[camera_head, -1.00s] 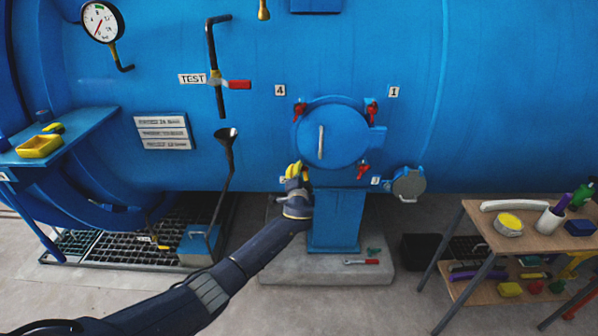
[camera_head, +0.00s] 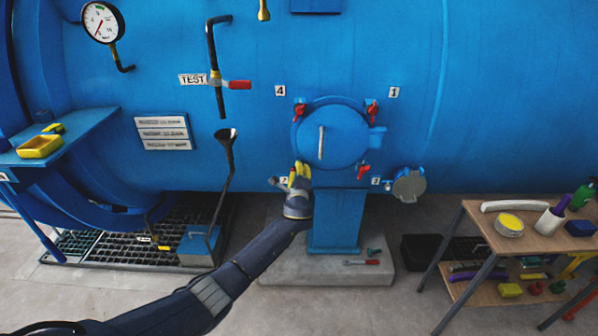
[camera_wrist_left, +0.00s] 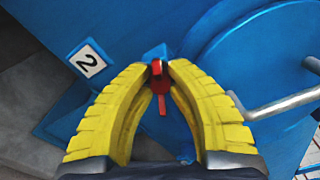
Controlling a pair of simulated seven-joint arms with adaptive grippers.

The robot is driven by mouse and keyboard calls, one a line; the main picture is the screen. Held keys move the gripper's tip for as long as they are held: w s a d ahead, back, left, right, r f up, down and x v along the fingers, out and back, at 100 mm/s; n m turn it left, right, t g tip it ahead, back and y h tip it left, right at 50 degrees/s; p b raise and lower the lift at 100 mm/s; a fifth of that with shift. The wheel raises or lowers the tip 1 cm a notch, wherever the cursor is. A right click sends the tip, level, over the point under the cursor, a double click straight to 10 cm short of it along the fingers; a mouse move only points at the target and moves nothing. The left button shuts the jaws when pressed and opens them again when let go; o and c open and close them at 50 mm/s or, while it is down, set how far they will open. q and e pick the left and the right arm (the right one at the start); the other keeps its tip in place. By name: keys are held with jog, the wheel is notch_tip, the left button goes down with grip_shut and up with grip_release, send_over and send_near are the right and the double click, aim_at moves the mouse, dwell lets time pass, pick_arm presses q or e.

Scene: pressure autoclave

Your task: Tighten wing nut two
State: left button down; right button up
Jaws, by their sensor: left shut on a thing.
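Wing nut two (camera_wrist_left: 162,105) is red and sits next to the label 2 (camera_wrist_left: 87,60) in the left wrist view. My left gripper (camera_wrist_left: 158,68) has its two yellow fingers closed together at the tips on the nut, with its red tail showing between them. In the head view my left gripper (camera_head: 300,170) is at the lower left edge of the round blue hatch (camera_head: 340,140) and hides this nut there. My right gripper is not in view.
Other red wing nuts sit at the upper left (camera_head: 299,111), upper right (camera_head: 372,112) and lower right (camera_head: 362,171) of the hatch. A metal handle (camera_wrist_left: 285,104) on the hatch is right of my fingers. A blue pedestal (camera_head: 336,225) stands below.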

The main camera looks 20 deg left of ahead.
pick_arm(q)
jog(key=m, duration=0.6)
jog(key=shift+r+m, duration=0.1)
jog(key=shift+m, duration=0.2)
jog(key=m, duration=0.6)
jog(key=shift+r+m, duration=0.1)
jog(key=shift+m, duration=0.2)
jog(key=c, duration=1.3)
grip_release()
jog(key=v, duration=1.2)
